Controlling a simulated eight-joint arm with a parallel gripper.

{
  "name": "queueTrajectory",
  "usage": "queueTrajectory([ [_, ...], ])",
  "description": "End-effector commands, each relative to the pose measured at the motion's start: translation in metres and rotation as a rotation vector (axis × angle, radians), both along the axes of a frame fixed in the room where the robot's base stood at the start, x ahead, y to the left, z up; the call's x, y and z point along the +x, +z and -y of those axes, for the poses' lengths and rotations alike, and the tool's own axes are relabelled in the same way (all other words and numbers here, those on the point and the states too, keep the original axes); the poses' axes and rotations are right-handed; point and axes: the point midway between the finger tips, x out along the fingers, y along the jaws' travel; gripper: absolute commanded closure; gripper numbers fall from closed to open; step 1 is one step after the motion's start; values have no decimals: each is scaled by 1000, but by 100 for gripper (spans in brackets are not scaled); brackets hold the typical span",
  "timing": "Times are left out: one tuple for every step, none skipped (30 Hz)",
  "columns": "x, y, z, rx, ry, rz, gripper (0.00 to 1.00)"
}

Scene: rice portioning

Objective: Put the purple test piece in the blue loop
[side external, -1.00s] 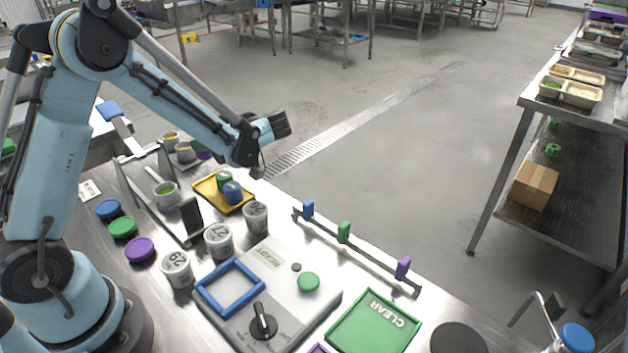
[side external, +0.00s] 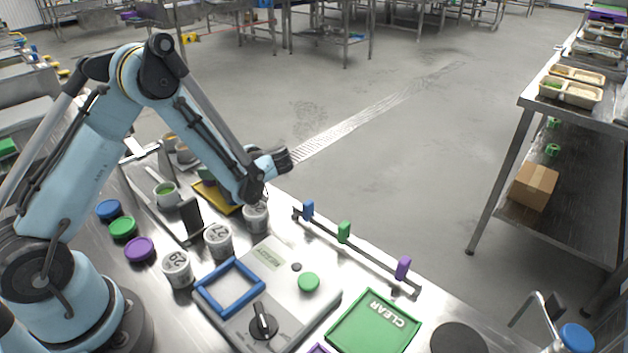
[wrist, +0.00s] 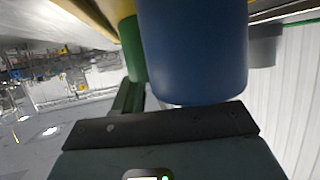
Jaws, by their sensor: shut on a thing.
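The blue loop (side external: 212,302) is a square frame lying on the grey device, empty inside. My gripper (side external: 248,190) is low beside the yellow tray, behind the numbered cups, well away from the loop. Its fingertips are hidden in the side view. In the wrist view a dark bar of my gripper (wrist: 160,128) crosses the lower part. A blue cylinder (wrist: 195,50) looms just beyond it, with a green cylinder (wrist: 131,45) beside it. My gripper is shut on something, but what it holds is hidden.
The yellow tray (side external: 212,200) is partly covered by my arm. Numbered cups (side external: 218,240) stand between it and the device (side external: 300,262). A rail with blue, green and purple tags (side external: 403,268) runs along the edge. A green CLEAR tray (side external: 345,335) lies at the front right.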

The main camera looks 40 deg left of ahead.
Motion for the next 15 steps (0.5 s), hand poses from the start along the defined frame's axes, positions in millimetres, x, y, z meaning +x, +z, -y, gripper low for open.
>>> queueTrajectory([
  [0, -1, 0, 0, 0, 0, 91],
  [0, -1, 0, 0, 0, 0, 91],
  [0, -3, 0, 0, 0, 0, 91],
  [0, -3, 0, 0, 0, 0, 91],
  [0, -4, 0, 0, 0, 0, 91],
  [0, -4, 0, 0, 0, 0, 55],
  [0, -4, 0, 0, 0, 0, 51],
  [0, -4, 0, 0, 0, 0, 46],
  [0, -4, 0, 0, 0, 0, 40],
  [0, -4, 0, 0, 0, 0, 35],
  [0, -4, 0, 0, 0, 0, 34],
  [0, -4, 0, 0, 0, 0, 34],
  [0, -4, 0, 0, 0, 0, 34],
  [0, -4, 0, 0, 0, 0, 34],
  [0, -4, 0, 0, 0, 0, 34],
])
